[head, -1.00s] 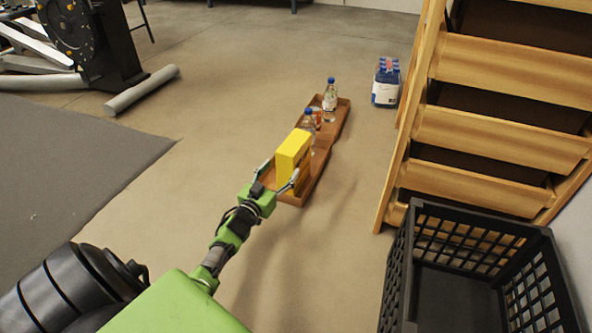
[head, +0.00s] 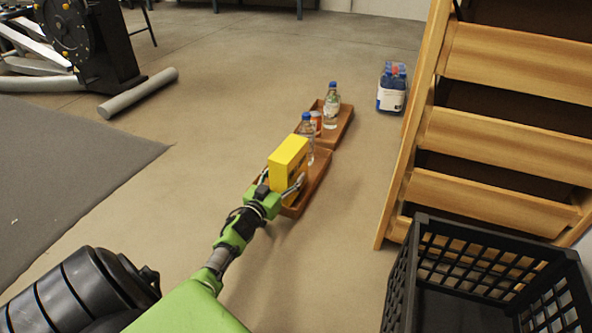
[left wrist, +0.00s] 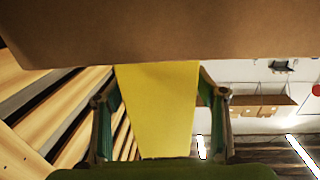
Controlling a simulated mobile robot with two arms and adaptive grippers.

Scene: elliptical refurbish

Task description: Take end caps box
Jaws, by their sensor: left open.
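The end caps box is most likely the yellow box (head: 288,158), which stands upright at the near end of a brown wooden tray (head: 318,178). My left gripper (head: 281,183) is at the box's near side with its fingers open, one on each side. In the left wrist view the yellow box (left wrist: 157,110) lies between the two open fingers (left wrist: 160,108), with small gaps beside it. A broad brown surface, likely the tray (left wrist: 150,30), fills the top of that view. My right gripper is not in view.
A blue bottle pack (head: 391,90) sits on the floor. Wooden shelving (head: 480,130) and a black crate (head: 430,235) are at right. Floor left of the trays is clear.

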